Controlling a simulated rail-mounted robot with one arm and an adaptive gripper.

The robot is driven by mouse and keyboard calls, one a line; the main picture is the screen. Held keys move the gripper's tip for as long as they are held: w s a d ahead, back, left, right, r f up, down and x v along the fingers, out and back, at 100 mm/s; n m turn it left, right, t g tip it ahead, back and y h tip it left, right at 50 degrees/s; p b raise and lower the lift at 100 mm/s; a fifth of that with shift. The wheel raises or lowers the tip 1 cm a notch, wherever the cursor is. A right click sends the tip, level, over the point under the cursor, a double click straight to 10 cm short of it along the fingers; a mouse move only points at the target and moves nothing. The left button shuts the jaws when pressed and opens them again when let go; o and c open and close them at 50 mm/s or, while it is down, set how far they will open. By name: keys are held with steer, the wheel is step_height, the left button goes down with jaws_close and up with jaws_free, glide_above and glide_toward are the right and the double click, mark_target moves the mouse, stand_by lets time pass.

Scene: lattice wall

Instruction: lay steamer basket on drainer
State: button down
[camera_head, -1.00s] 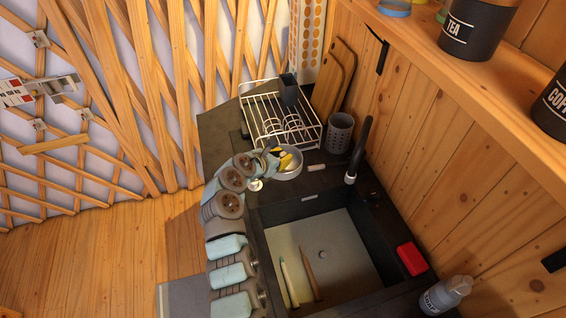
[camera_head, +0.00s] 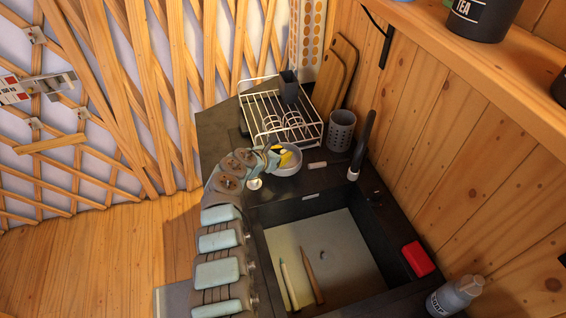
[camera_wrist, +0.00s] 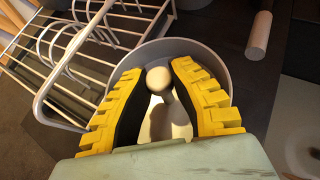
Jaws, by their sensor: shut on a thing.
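The drainer is a white wire rack (camera_head: 262,108) on the dark counter. My gripper (camera_head: 279,158) has yellow-padded fingers and is shut on the basket's knob. In the wrist view the fingers (camera_wrist: 156,76) reach into the basket (camera_wrist: 228,70) around the pale round knob on its central post. There the drainer (camera_wrist: 62,62) is just to the left and beyond the basket's rim. Whether the basket is clear of the counter, I cannot tell.
The drainer holds white wire loops and a dark cutlery holder (camera_head: 289,88). A grey perforated cup (camera_head: 341,131) and a black faucet (camera_head: 363,145) stand to the right. The sink (camera_head: 340,262) lies nearer. Cutting boards (camera_head: 334,80) lean on the wall.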

steer(key=shift+w+d+f+b, duration=0.1)
steer(key=shift+w+f+b, duration=0.1)
steer(key=shift+f+b, duration=1.3)
steer(key=shift+f, duration=0.55)
steer(key=c, duration=1.1)
jaws_free()
steer(key=shift+r, duration=0.1)
steer(key=shift+r, duration=0.1)
steer(key=shift+s+a+r+p, duration=0.15)
steer(key=shift+a+r+p, duration=0.15)
steer(key=shift+p, duration=0.3)
steer(key=shift+p+v, duration=1.95)
steer(key=shift+v, duration=1.4)
steer(key=shift+p+v, duration=0.3)
steer(key=shift+v, duration=1.95)
